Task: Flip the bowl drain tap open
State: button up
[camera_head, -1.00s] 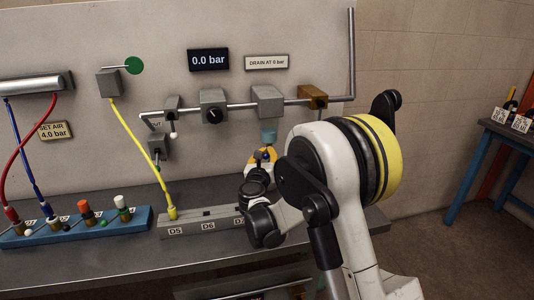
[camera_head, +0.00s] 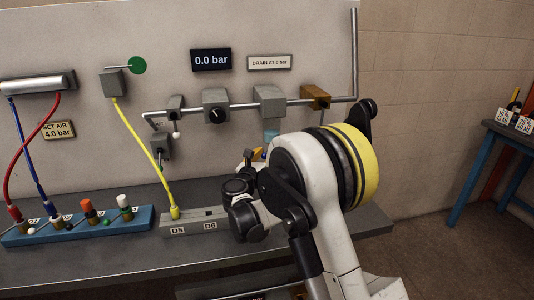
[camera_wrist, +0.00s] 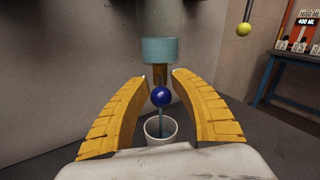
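The filter bowl (camera_wrist: 158,50) is a translucent teal cup under a grey housing in the wrist view. It also shows in the head view (camera_head: 271,136), partly behind my arm. Below it hangs a brownish drain stem (camera_wrist: 160,75). A blue ball (camera_wrist: 161,97), which looks like the drain tap's knob, sits in front of the stem. My gripper (camera_wrist: 159,76) is open, its yellow fingers on either side of the stem and ball with gaps visible. In the head view my arm hides most of the gripper.
A white cup (camera_wrist: 160,130) stands below the ball, with a thin bluish line above it. The display (camera_head: 210,60) reads 0.0 bar, beside a "DRAIN AT 0 bar" sign (camera_head: 269,63). A yellow ball (camera_wrist: 243,29) hangs at the right. A grey block (camera_head: 195,223) sits on the bench.

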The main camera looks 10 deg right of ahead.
jog(key=shift+s, duration=0.1)
jog(key=v, duration=1.1)
jog(key=shift+s+a, duration=0.25)
jog(key=shift+s, duration=0.05)
jog(key=s+d+r+m+g+y, duration=0.25)
jog(key=s+d+m+g, duration=0.25)
jog(key=s+d+m, duration=0.65)
jog(key=s+a+f+m+g+y, duration=0.1)
jog(key=s+a+f+m+y, duration=0.1)
jog(key=s+m, duration=0.8)
jog(key=s+a+f+m+g+y, duration=0.2)
jog(key=s+m+y, duration=0.3)
jog(key=s+m, duration=0.5)
jog(key=s+a, duration=0.1)
jog(key=s, duration=0.1)
jog(key=shift+s, duration=0.4)
